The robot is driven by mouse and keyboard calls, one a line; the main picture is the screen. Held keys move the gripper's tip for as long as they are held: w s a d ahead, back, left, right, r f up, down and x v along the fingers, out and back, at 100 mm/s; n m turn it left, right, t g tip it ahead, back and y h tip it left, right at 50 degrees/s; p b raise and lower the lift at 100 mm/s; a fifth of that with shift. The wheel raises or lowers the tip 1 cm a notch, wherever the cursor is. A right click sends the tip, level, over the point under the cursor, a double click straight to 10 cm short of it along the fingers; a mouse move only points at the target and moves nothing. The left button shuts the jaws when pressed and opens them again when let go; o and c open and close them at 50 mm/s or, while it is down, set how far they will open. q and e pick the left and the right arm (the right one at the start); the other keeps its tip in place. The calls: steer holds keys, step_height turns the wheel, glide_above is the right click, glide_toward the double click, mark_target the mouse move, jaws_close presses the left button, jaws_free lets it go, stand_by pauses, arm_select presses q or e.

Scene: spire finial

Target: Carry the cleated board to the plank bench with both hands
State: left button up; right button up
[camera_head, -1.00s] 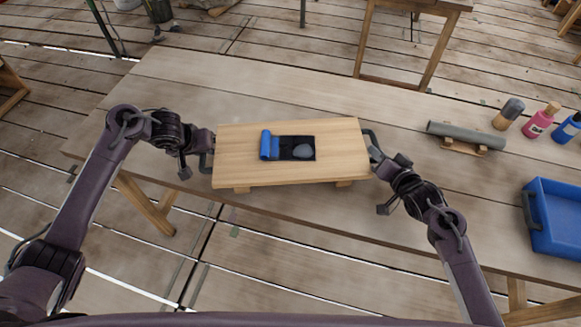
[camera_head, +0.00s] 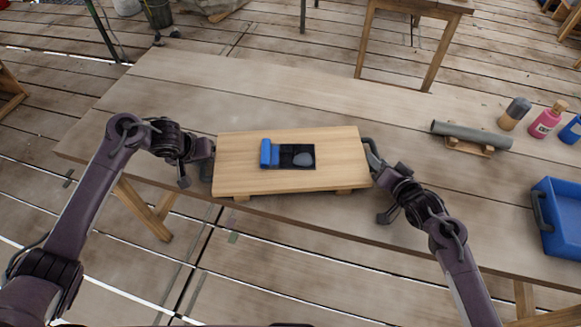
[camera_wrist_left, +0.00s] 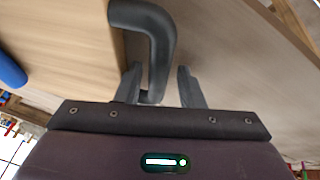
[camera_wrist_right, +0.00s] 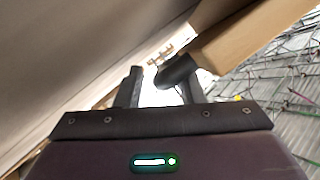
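The cleated board (camera_head: 340,150) is a pale wooden slab with cleats under it and a dark handle at each end. It appears to rest on the long table near its front edge. My left gripper (camera_wrist_left: 160,88) is open around the left handle (camera_wrist_left: 153,40), with a gap to one finger. My right gripper (camera_wrist_right: 162,88) is open at the right handle (camera_wrist_right: 178,72), also with a gap. I cannot tell which piece is the plank bench.
The long table (camera_head: 190,90) is clear behind the board. On its right are a grey tube (camera_head: 475,135) on a wooden cradle, several bottles (camera_head: 546,121) and a blue bin (camera_head: 563,215). A smaller wooden table or bench (camera_head: 440,5) stands behind.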

arm_select(q)
steer(key=shift+d, duration=0.2)
arm_select(e)
steer(key=shift+a+r, duration=0.1)
steer(key=shift+a, duration=0.1)
arm_select(q)
steer(key=shift+r, duration=0.3)
steer(key=v, duration=0.6)
steer(key=shift+a, duration=0.15)
arm_select(e)
steer(key=shift+s, duration=0.1)
steer(key=v, duration=1.2)
arm_select(q)
steer(key=shift+s+a+r, duration=0.15)
steer(key=shift+s+r, duration=0.25)
steer(key=shift+r, duration=0.2)
arm_select(e)
steer(key=shift+d, duration=0.1)
